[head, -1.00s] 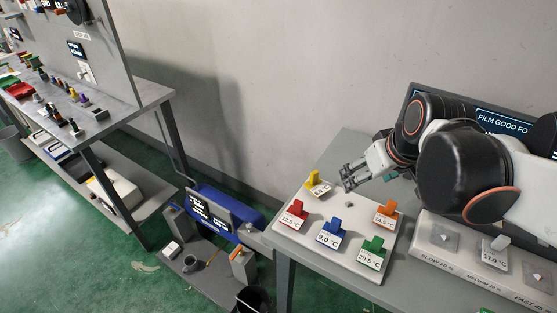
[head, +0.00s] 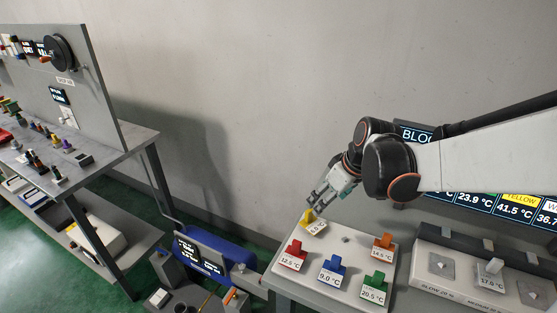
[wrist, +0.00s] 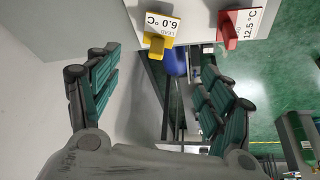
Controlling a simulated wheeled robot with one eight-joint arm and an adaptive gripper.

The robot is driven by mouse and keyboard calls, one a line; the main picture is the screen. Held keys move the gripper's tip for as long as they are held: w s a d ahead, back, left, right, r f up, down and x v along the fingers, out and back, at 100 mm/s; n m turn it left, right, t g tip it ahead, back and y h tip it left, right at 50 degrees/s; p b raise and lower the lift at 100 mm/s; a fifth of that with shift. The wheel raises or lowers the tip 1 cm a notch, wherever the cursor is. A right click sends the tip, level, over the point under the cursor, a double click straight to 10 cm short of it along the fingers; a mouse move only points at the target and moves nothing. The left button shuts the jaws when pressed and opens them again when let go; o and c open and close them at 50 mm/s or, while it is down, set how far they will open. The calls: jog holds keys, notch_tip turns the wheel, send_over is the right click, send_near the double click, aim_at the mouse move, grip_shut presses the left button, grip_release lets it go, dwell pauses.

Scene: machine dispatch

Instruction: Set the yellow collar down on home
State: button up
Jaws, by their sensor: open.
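The yellow collar (head: 308,216), with a white card reading 6.0 °C, sits at the back left corner of the pale plate (head: 345,291). It also shows in the wrist view (wrist: 155,43), near the plate's edge. My gripper (head: 318,193) is open and empty, just behind and above the yellow collar, apart from it. In the wrist view my gripper's (wrist: 160,78) green-padded fingers are spread wide, with the collar beyond them. No spot is legibly marked home.
Red (head: 295,248), blue (head: 333,265), green (head: 375,281) and orange (head: 383,241) pieces with cards share the plate. A small grey stub (head: 345,239) stands among them. A grey unit (head: 466,272) is to the right, a wall behind. A blue machine (head: 215,246) is lower left.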

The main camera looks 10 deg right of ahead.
aim_at(311, 217)
jog(key=b+x, duration=0.5)
jog(key=x, duration=1)
jog(key=shift+w+d, duration=0.15)
jog(key=shift+w, duration=0.05)
jog(key=c, duration=1.4)
jog(key=shift+o, duration=0.2)
jog(key=shift+r, duration=0.1)
